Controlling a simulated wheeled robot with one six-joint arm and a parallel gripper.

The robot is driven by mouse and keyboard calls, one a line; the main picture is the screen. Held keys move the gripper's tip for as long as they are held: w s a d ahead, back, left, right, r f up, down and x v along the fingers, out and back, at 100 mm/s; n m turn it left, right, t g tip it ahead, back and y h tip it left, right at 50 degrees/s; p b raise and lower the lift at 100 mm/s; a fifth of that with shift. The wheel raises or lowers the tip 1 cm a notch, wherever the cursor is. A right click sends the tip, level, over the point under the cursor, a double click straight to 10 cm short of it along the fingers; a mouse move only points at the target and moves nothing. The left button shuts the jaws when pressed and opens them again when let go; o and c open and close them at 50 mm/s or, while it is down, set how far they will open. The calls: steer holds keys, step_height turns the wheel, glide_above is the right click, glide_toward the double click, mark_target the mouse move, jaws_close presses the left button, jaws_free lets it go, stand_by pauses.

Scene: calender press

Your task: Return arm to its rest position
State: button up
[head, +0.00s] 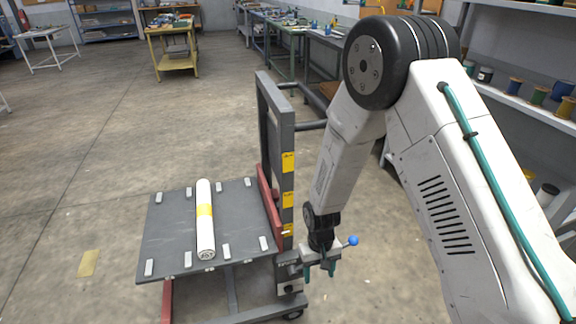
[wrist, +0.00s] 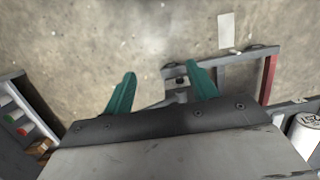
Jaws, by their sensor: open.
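My gripper (head: 319,270) hangs at the end of my bent arm, pointing down, just right of the cart's frame in the head view. Its two teal fingers are apart with nothing between them. The wrist view shows the fingers (wrist: 160,90) over bare floor and part of the cart's lower frame. My arm stands on the right side of the head view. A white roll with a yellow band (head: 205,228) lies on the grey platform of the cart (head: 170,228), apart from my gripper.
The cart's upright frame (head: 287,145) with yellow labels stands close left of my gripper. Shelves with spools (head: 525,100) are at the right. A yellow stand (head: 175,62) and workbenches (head: 285,35) are at the back. The floor at left is mostly clear.

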steer(key=s+d+r, duration=0.3)
steer(key=r, duration=0.5)
steer(key=s+d+r+g, duration=0.1)
steer(key=s+d+r, duration=0.15)
steer(key=r, duration=0.65)
steer(key=s+d+r, duration=0.3)
steer(key=r, duration=0.5)
steer(key=s+d+r+m+t, duration=0.1)
steer(key=s+d+r+t, duration=0.1)
steer(key=s+d+r, duration=0.2)
steer(key=s+d+r+m+t, duration=0.2)
steer(key=s+d+r, duration=0.3)
steer(key=s+r, duration=0.5)
step_height(320, 180, up, 3)
steer(key=shift+r+t, duration=0.2)
steer(key=shift+t, duration=0.1)
